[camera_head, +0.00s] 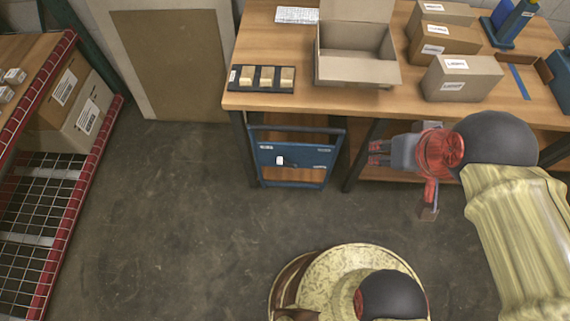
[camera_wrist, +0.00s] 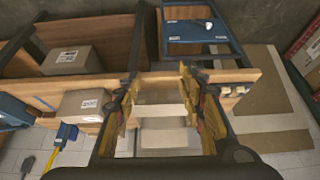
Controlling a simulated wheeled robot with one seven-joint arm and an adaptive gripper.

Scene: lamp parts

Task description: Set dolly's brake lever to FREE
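The dolly (camera_head: 293,172) is a blue frame with a panel, standing upright at the table's front left below the top. A small white lever (camera_head: 280,160) shows on the panel, left of its middle. Small white print on the panel is too small to read. In the wrist view the dolly (camera_wrist: 200,47) is at the top right, with the white lever (camera_wrist: 209,25) on it. My gripper (camera_head: 376,153) is to the right of the dolly and apart from it, near the table's front edge. In the wrist view my gripper's fingers (camera_wrist: 160,80) are spread with nothing held between them.
The wooden table (camera_head: 290,101) holds an open carton (camera_head: 355,70), a dark tray (camera_head: 240,87) with small blocks, and closed boxes (camera_head: 462,80). A red-edged rack (camera_head: 62,225) stands at left. A round yellowish thing (camera_head: 340,275) is at the bottom. The floor before the dolly is clear.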

